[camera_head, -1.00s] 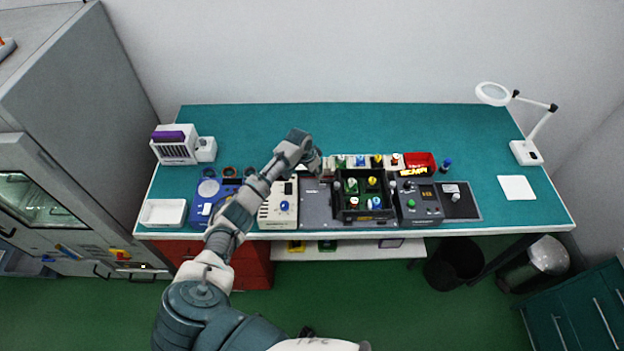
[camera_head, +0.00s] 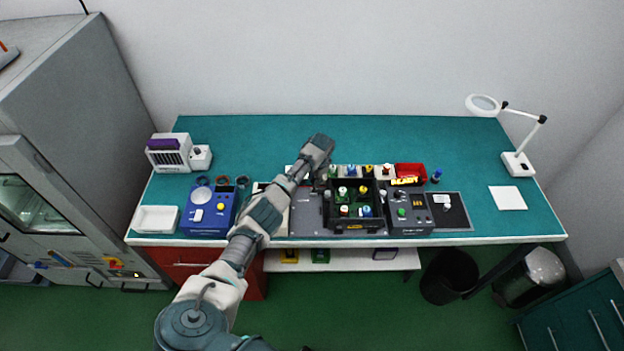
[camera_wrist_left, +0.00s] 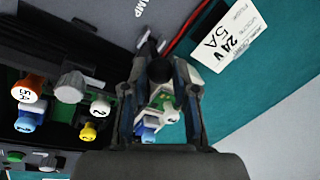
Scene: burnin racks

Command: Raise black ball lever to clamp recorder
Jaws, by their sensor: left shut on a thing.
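My left gripper (camera_head: 320,182) is at the left end of the black open box (camera_head: 356,227) on the bench, with its arm reaching over from the lower left. In the left wrist view, the lever's black ball (camera_wrist_left: 160,69) sits between the two fingers of my left gripper (camera_wrist_left: 160,75), which are shut on it. The lever's shaft is mostly hidden, so its angle cannot be told. Grey panel (camera_wrist_left: 95,20) with the letters "MP" lies beside it. Units with coloured, numbered caps stand in the black box; which one is the recorder cannot be told. My right gripper is not in view.
A control box (camera_head: 407,222) with a green button stands right of the black box. A red bin (camera_head: 410,170) and several capped units line its back. A blue instrument (camera_head: 208,212) and white tray (camera_head: 155,220) are at left. The rear bench (camera_head: 400,133) is clear.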

